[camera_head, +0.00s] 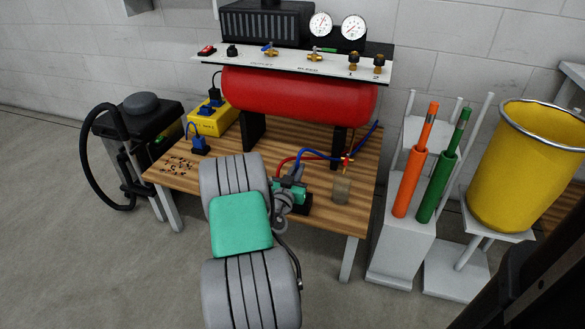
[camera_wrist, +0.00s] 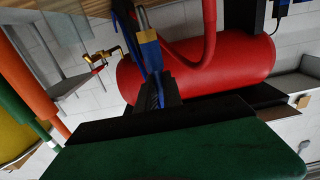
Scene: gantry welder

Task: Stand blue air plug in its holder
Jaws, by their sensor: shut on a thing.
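My gripper (camera_head: 297,203) is low over the front of the wooden bench, partly hidden behind my own grey and green arm links. In the wrist view its dark fingers (camera_wrist: 163,88) are shut on the blue air plug (camera_wrist: 149,55). The plug has a blue body, a brass-coloured band and a grey metal end pointing away from the fingers. In the head view I cannot make out the plug clearly at the gripper. A small tan-grey block (camera_head: 341,190) stands on the bench right of the gripper, apart from it. I cannot tell for sure whether it is the holder.
A red tank (camera_head: 300,97) stands behind, under a white panel with gauges and valves. Blue and red hoses (camera_head: 318,153) run near the gripper to a small brass-and-red fitting. A yellow box (camera_head: 214,120) and a blue plug-like piece (camera_head: 199,145) are at the left.

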